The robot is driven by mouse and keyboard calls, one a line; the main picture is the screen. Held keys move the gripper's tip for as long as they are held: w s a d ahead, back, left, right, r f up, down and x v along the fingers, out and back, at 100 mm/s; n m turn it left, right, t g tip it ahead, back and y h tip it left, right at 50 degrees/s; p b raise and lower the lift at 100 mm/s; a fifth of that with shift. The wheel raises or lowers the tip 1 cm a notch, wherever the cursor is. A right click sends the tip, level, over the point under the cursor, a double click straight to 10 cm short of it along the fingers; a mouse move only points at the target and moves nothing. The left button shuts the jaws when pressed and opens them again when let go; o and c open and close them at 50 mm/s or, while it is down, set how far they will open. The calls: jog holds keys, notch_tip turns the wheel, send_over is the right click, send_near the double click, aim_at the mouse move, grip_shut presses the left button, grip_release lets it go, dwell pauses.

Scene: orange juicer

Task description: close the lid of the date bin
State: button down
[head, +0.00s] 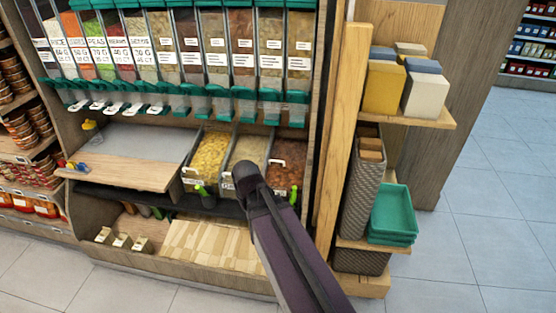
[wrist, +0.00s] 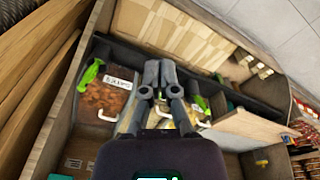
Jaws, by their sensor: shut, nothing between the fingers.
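The date bin (head: 287,176) holds brown contents and is the rightmost of the three bins in the head view. In the wrist view the date bin (wrist: 100,101) is left of my gripper, with an upside-down label on its front and a white handle (wrist: 107,116). I cannot tell how far its lid is open. My gripper (wrist: 159,66) is shut and empty, its fingertips together at the front edge of the bins, beside the date bin. In the head view my arm hides the gripper and part of the middle bin.
A beige-filled bin (head: 247,153) and a yellow-filled bin (head: 209,154) stand to the left. A green scoop (wrist: 92,72) is at the date bin's front. A wooden post (head: 340,130) closes the right side. Teal-spouted dispensers (head: 241,92) hang above.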

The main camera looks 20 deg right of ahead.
jog(key=w+d+f+m+t+h+b, duration=0.1)
jog(key=w+d+m+t+h+b, duration=0.1)
jog(key=w+d, duration=0.6)
jog(key=w+d+f+m+t+h+b, duration=0.1)
jog(key=w+d+b, duration=0.4)
jog(key=w, duration=0.9)
jog(key=w+d+f+m+t+h+b, duration=0.2)
jog(key=w+d+m+t+b, duration=0.1)
jog(key=w+d, duration=0.8)
jog(key=shift+f+t+h+b, duration=0.3)
jog(key=shift+t+b, duration=0.25)
jog(key=shift+t, duration=0.35)
jog(key=shift+w+f, duration=0.15)
jog(key=b, duration=0.7)
send_over(279, 157)
jog(key=s, duration=0.1)
jog(key=f, duration=0.6)
jog(key=shift+s+f, duration=0.1)
jog(key=shift+s, duration=0.1)
jog(key=shift+s+a+f+b, duration=0.15)
jog(key=shift+s+a+f, duration=0.15)
jog(key=shift+s, duration=0.2)
jog(key=shift+s+a+f+b, duration=0.15)
jog(key=shift+s+a+f, duration=0.15)
jog(key=shift+s, duration=0.2)
jog(key=shift+s+a+f+b, duration=0.3)
jog(key=shift+s+a+b, duration=0.1)
jog(key=shift+s, duration=0.15)
